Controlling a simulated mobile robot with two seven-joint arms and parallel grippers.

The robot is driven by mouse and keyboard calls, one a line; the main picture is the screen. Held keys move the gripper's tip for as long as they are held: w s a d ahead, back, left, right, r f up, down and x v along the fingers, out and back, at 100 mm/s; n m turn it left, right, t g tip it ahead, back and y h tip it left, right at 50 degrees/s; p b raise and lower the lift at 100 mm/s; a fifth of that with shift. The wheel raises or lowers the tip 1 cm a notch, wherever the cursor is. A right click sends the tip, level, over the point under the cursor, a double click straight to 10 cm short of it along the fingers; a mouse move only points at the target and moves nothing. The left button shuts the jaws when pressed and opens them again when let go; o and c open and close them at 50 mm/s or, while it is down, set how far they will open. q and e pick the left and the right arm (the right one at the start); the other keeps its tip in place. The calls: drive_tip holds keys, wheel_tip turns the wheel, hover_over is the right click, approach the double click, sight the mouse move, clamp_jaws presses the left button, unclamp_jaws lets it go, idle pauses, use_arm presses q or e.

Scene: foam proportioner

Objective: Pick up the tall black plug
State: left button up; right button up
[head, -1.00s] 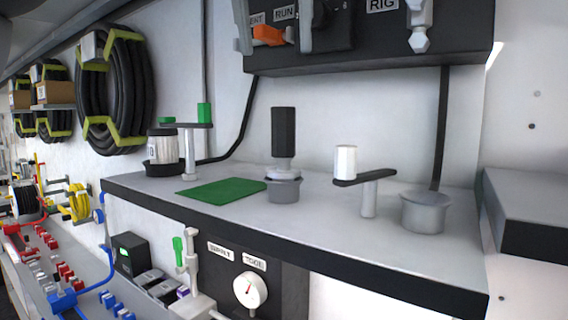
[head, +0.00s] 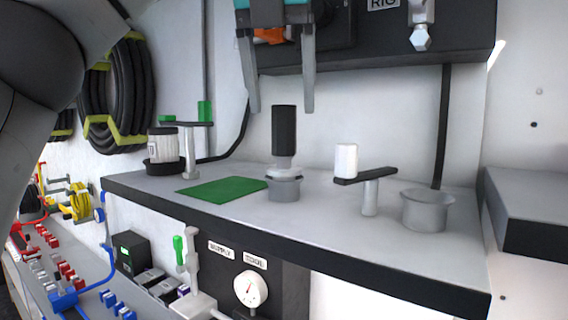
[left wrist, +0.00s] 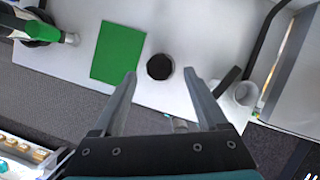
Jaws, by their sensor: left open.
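The tall black plug (head: 284,132) stands upright on a pale stem in a small grey cup (head: 285,190) on the shelf. In the left wrist view the plug (left wrist: 160,67) shows from above as a dark disc, just beyond and between my fingertips. My left gripper (head: 281,108) is open, its fingers pointing down, one on each side of the plug's top in the head view, apart from it. The left gripper (left wrist: 164,76) also shows open and empty in the left wrist view. My right gripper is not in view.
A green mat (head: 222,190) lies left of the plug. A black lever with a white knob (head: 346,160) and an empty grey cup (head: 428,210) stand to the right. A jar (head: 163,146) stands at the left. A black panel (head: 400,45) overhangs behind.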

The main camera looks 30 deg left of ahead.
sight(284, 127)
use_arm(q)
drive_tip(key=shift+x, duration=2.65)
drive_tip(key=shift+c, duration=0.3)
clamp_jaws()
